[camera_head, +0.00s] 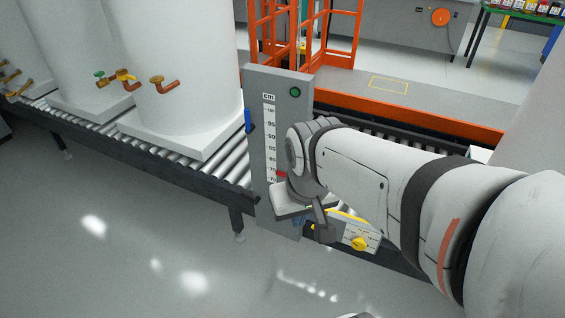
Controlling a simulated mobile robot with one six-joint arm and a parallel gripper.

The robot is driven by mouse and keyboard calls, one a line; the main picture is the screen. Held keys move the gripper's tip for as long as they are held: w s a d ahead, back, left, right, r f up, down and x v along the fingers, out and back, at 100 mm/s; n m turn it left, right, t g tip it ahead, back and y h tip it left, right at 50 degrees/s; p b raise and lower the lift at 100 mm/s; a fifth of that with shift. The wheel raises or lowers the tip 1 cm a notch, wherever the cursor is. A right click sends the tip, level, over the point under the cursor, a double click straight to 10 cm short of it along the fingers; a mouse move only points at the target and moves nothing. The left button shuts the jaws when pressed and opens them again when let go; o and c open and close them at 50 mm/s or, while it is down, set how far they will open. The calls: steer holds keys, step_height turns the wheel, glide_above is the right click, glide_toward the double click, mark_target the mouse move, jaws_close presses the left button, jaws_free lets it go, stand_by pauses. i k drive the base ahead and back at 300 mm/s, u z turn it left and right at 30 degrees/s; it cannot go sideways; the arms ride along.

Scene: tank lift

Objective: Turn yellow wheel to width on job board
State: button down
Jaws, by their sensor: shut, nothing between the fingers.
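A yellow wheel shows only as a thin yellow arc (347,215) at the lower centre, mostly hidden behind my gripper (322,226). My gripper is shut and empty, its dark fingers in front of the wheel; I cannot tell whether they touch it. A grey post (283,82) carries a white cm scale (269,135) with numbers from about 100 at the top to 70 near the bottom. A red pointer (281,173) shows low on the scale, partly hidden by my arm, so its exact reading is unclear. I cannot make out a job board.
A small yellow knob (359,243) sits on a panel right of the gripper. White tanks (180,70) with taps stand on a roller conveyor (195,171) at left. An orange frame (340,35) stands behind. The floor in front is clear.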

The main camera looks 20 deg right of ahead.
mark_target(359, 244)
steer(key=u, duration=0.05)
steer(key=k, duration=1.1)
steer(key=z, duration=0.45)
steer(key=i, duration=1)
